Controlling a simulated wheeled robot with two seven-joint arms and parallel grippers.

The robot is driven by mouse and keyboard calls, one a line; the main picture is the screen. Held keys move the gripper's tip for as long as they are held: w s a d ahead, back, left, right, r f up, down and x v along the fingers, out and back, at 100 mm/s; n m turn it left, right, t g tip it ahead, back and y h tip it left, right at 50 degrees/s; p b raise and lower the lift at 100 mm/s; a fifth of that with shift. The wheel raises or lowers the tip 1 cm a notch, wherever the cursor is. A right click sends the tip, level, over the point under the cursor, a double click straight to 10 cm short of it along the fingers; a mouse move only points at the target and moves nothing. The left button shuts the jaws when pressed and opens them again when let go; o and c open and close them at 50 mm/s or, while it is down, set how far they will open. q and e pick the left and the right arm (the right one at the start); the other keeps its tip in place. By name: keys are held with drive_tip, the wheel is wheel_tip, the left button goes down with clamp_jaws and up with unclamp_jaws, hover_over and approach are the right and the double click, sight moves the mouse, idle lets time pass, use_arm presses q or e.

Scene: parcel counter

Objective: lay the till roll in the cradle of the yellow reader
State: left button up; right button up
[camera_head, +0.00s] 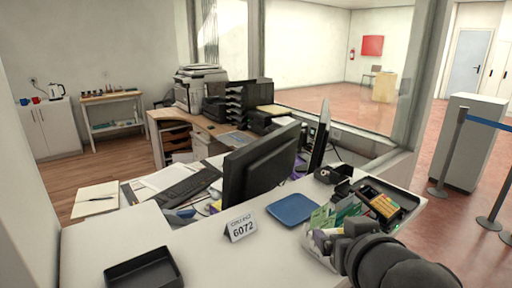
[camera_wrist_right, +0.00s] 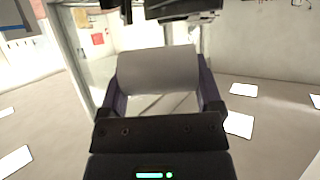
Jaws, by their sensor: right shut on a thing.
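My right gripper (camera_head: 338,240) reaches in from the lower right in the head view, over the front of the counter. In the wrist view the right gripper (camera_wrist_right: 157,85) is shut on the white till roll (camera_wrist_right: 157,68), which lies crosswise between the two fingers. In the head view the roll is hard to make out at the gripper. The yellow reader (camera_head: 384,206) sits in a dark tray (camera_head: 408,209) on the counter, beyond and to the right of the gripper. Its cradle is too small to make out. My left gripper is not in view.
A white holder with green cards (camera_head: 333,217) stands close by the right gripper. Monitors (camera_head: 262,165) stand behind. The front middle is clear.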

drive_tip(key=shift+s+d+r+m+h, duration=0.2)
drive_tip(key=shift+s+d+m+h, duration=0.1)
drive_tip(key=shift+s+d, duration=0.3)
drive_tip(key=shift+w+a+r, duration=0.1)
drive_tip(key=shift+w+a, duration=0.1)
drive_tip(key=shift+w, duration=0.05)
drive_tip(key=w+a+f+n+g+y+p, duration=0.1)
drive_tip(key=w+a+f+n+y+p, duration=0.15)
drive_tip(key=a+p, duration=0.3)
drive_tip(key=w+a+f+n+g+y+p, duration=0.1)
drive_tip(key=w+a+f+n+y+p, duration=0.1)
drive_tip(key=a+f+n+y+p, duration=0.3)
drive_tip(key=shift+g, duration=0.3)
drive_tip(key=a+f+b, duration=0.1)
drive_tip(key=f, duration=0.3)
drive_tip(key=a+f+b, duration=0.1)
drive_tip(key=f, duration=0.3)
drive_tip(key=s+a+f, duration=0.1)
drive_tip(key=f, duration=0.3)
drive_tip(key=shift+f+b, duration=0.2)
drive_tip(key=shift+b, duration=0.2)
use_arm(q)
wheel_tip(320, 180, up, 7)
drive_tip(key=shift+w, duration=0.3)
